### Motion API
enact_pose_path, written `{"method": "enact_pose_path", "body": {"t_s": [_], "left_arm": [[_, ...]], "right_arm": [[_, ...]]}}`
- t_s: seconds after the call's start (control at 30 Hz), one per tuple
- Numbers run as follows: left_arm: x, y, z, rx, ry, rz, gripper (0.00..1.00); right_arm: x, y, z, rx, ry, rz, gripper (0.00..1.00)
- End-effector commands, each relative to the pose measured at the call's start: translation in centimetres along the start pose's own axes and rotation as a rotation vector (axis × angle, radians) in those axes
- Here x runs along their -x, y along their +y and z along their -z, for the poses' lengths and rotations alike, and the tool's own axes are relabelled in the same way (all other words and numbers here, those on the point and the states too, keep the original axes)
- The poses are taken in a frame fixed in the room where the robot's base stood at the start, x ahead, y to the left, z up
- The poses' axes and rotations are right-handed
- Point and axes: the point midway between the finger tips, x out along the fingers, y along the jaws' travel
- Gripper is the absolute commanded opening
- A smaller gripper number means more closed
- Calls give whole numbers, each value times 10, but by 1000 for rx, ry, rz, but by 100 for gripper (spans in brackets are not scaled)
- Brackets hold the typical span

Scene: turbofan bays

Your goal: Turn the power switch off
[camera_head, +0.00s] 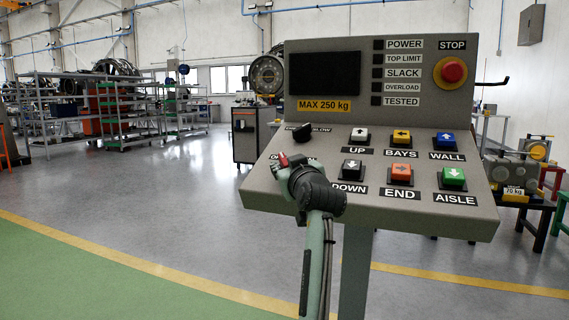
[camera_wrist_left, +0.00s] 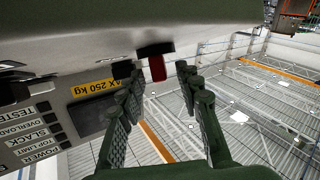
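The grey control console (camera_head: 420,211) stands in front of me. The power switch, a small red lever (camera_head: 284,160), sits at the left of its sloped panel. Its label is mostly hidden by my left gripper (camera_head: 291,168), which comes up from below and covers that corner. In the left wrist view the red lever (camera_wrist_left: 157,68) hangs from a black base, in the gap between the fingertips of my left gripper (camera_wrist_left: 160,75). The fingers are apart, and I see no clear contact with the lever. The indicator beside POWER (camera_head: 378,45) looks dark. My right gripper is not in view.
A black knob (camera_head: 301,133) is just behind the switch. Several push-buttons, such as the white UP button (camera_head: 360,136), are to the right. A red STOP button (camera_head: 453,71) and a dark screen (camera_head: 325,73) are on the upright panel. Open floor lies to the left.

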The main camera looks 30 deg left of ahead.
Motion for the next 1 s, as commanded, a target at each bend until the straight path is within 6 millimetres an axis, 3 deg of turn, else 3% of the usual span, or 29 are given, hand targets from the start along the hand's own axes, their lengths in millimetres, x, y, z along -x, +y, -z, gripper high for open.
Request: {"method": "enact_pose_path", "body": {"t_s": [0.2, 0.4, 1.0], "left_arm": [[49, 0, -1, 2, -3, -2, 34], [78, 0, -1, 0, -3, 0, 34], [86, 0, 0, 0, -2, 0, 34]], "right_arm": [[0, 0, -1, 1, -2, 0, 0], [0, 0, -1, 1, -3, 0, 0], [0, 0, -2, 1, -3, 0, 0]]}}
